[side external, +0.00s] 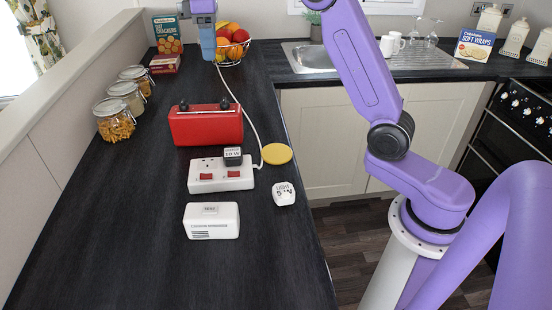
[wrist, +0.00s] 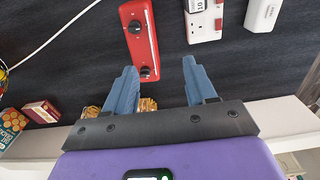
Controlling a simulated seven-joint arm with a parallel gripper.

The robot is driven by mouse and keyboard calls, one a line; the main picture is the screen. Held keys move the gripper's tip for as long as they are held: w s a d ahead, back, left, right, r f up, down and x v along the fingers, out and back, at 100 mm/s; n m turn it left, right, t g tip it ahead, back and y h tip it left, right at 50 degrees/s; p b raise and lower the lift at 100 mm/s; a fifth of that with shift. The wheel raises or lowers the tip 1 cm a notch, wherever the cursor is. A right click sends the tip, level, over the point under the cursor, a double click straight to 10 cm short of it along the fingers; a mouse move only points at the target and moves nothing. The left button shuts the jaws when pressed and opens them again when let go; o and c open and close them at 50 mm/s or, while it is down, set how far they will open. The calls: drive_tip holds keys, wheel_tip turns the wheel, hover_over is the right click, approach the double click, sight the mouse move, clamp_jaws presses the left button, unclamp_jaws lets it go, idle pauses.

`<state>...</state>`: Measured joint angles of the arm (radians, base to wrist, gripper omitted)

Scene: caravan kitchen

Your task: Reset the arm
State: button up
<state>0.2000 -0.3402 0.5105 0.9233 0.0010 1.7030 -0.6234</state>
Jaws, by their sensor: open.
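A red radio (side external: 206,125) with two black knobs on top stands on the dark counter. The left knob (side external: 183,106) and the right knob (side external: 224,104) show in the side view; I cannot read which is the volume knob or their settings. In the wrist view the radio (wrist: 138,45) lies ahead of the fingers, with one knob (wrist: 134,27) farther and the other (wrist: 146,71) close to the left fingertip in the picture. My gripper (side external: 208,58) is above the counter behind the radio. Its blue fingers (wrist: 160,64) are apart with nothing between them.
Glass jars (side external: 116,122) line the left wall. A fruit basket (side external: 232,45) stands behind, near my gripper. The front counter is clear.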

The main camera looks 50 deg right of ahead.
drive_tip(key=s+a+f+n, duration=0.1)
drive_tip(key=s+a+f, duration=0.25)
drive_tip(key=s, duration=0.65)
drive_tip(key=s+a+f+n, duration=0.1)
drive_tip(key=s+a+f, duration=0.3)
drive_tip(key=s, duration=0.5)
drive_tip(key=s+d+f, duration=0.2)
drive_tip(key=s, duration=0.4)
drive_tip(key=s+d+f+n, duration=0.1)
drive_tip(key=s+f, duration=0.2)
drive_tip(key=s, duration=0.4)
drive_tip(key=s+d+f, duration=0.2)
drive_tip(key=s+f, duration=0.1)
drive_tip(key=s, duration=0.4)
drive_tip(key=shift+s+d+n, duration=0.15)
drive_tip(key=shift+d+n, duration=0.15)
drive_tip(key=shift+n, duration=0.1)
